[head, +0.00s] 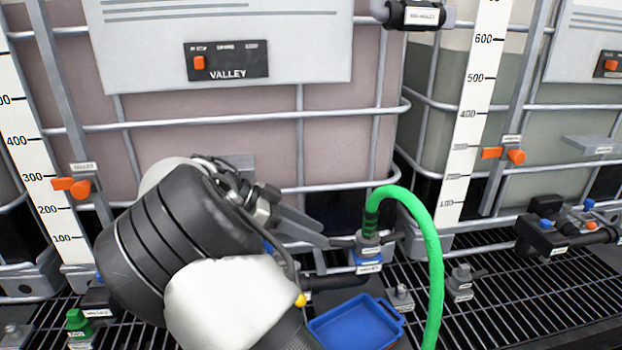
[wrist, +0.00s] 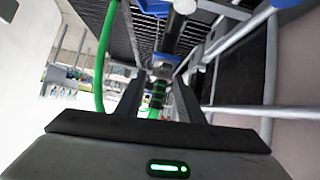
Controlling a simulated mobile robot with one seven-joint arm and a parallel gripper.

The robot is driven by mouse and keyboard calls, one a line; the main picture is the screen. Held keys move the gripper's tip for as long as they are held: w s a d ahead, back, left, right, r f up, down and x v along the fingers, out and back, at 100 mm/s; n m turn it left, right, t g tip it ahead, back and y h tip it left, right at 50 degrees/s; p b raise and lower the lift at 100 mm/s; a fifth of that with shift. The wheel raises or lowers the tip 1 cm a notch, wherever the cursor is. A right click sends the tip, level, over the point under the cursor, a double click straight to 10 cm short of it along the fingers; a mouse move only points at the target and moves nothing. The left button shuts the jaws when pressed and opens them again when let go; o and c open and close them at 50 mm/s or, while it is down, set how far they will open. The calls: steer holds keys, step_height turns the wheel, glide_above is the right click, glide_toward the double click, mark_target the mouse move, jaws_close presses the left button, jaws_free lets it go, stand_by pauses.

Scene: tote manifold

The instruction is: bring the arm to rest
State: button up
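My gripper (head: 318,240) is in front of the lower part of the VALLEY tote (head: 225,105), pointing right. In the wrist view its two dark fingers (wrist: 158,88) stand apart with a gap between them. A green hose (head: 436,260) arches up and ends in a dark ribbed coupling on a grey and blue fitting (head: 368,256), just right of the fingertips. In the wrist view the green-banded coupling (wrist: 157,98) shows in line with the gap. The head view shows the fingertips apart from it. My arm hides part of the tote's lower front.
A blue tray (head: 352,325) lies on the black grating (head: 520,300) below my gripper. Tote cage bars (head: 250,122) stand close behind the arm. The grating at right is mostly open.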

steer(key=s+d+r+n+g+y+p, duration=0.1)
steer(key=s+d+r+n+y+p, duration=0.1)
steer(key=s+d+r+n+y, duration=0.3)
steer(key=s+d+r+n+g+y+p, duration=0.1)
steer(key=s+d+r+y+p, duration=0.2)
steer(key=d, duration=0.5)
steer(key=s+d+r+n+t+y+p, duration=0.1)
steer(key=s+r+n+t+p, duration=0.1)
steer(key=s, duration=0.6)
steer(key=s+d+r+n+t+y+p, duration=0.2)
steer(key=s+r+n+t, duration=0.2)
steer(key=s+r+n, duration=0.3)
steer(key=shift+s+r, duration=0.55)
steer(key=shift+s, duration=0.35)
